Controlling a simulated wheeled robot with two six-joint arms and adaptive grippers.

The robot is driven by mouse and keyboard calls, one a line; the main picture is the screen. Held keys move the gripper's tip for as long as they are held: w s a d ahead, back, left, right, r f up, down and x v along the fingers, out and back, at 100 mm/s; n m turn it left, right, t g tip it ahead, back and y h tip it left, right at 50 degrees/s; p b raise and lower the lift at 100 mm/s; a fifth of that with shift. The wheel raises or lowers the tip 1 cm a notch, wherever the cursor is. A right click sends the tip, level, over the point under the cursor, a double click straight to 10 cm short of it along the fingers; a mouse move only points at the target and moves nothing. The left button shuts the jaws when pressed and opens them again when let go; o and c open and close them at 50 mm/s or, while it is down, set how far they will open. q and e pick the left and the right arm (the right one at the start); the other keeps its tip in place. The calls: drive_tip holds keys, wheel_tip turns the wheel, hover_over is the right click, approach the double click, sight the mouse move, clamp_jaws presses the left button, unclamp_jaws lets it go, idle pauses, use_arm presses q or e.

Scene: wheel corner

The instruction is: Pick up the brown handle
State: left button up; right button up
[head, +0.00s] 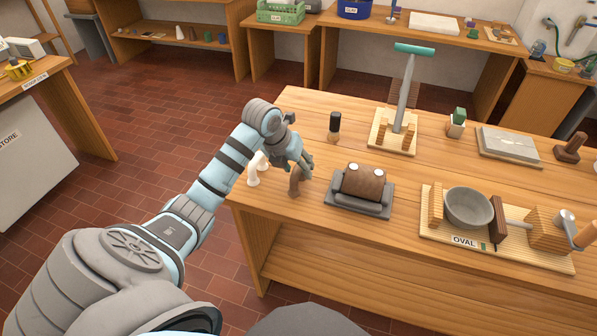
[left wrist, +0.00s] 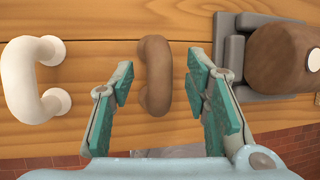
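The brown handle (head: 296,181) is a curved, C-shaped piece on the left part of the wooden table, near its front edge. It also shows in the left wrist view (left wrist: 155,75), between the two teal finger pads. My left gripper (head: 303,168) is open just above it, with the fingers on either side; in the left wrist view a clear gap shows between each pad (left wrist: 162,88) and the handle. In the head view the gripper partly covers the handle. My right gripper is not in view.
A white handle (left wrist: 35,82) lies left of the brown one. A brown roll on a grey cradle (head: 343,206) stands close on the right. A dark-capped cylinder (head: 334,126) stands behind. The table's front edge is near.

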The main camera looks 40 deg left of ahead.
use_arm(q)
drive_tip(key=shift+s, duration=0.1)
clamp_jaws()
drive_tip(key=shift+r, duration=0.15)
